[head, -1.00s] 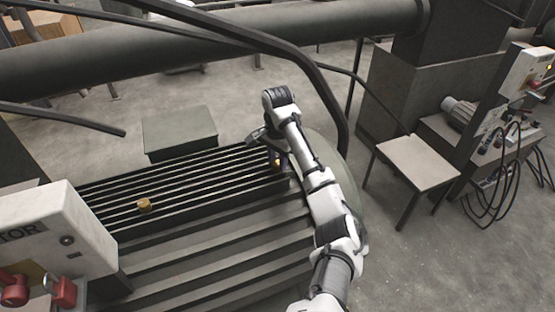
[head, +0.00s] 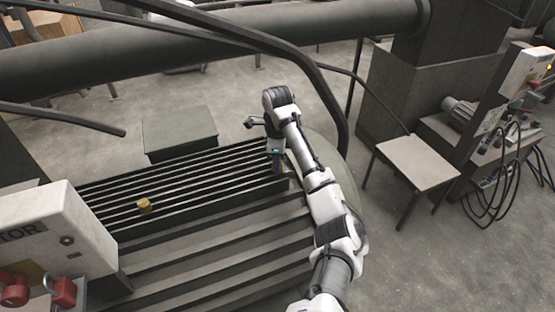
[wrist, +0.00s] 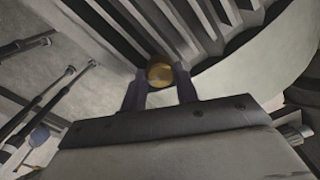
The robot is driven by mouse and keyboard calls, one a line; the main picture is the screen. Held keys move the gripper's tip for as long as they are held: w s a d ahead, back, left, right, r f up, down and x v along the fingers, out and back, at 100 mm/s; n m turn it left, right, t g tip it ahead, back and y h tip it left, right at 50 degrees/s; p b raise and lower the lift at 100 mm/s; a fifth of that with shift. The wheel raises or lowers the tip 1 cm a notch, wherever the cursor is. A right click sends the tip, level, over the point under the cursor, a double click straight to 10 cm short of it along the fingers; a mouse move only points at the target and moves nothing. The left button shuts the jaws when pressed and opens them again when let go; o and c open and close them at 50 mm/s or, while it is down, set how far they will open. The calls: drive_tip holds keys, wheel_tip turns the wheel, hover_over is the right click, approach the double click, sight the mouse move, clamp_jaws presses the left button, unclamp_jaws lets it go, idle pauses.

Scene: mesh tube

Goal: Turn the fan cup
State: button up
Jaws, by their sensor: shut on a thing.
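A brass-coloured round cup (wrist: 160,74) sits between the two dark fingertips of my gripper (wrist: 162,88) in the wrist view. My gripper is shut on it, one finger on each side. In the head view my gripper (head: 277,166) points down at the right end of the ribbed motor housing (head: 225,205), and it hides this cup there. A second brass cup (head: 143,205) stands on the ribs toward the left, apart from my gripper.
A white control box (head: 70,235) with red plugs stands at the lower left. A dark curved bar (head: 310,70) arches close behind my arm. A small table (head: 418,162) stands at the right. Bare floor lies between it and the housing.

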drive_tip(key=m, duration=0.4)
drive_tip(key=shift+m, duration=2.2)
drive_tip(key=shift+r, duration=0.1)
drive_tip(key=o, duration=1)
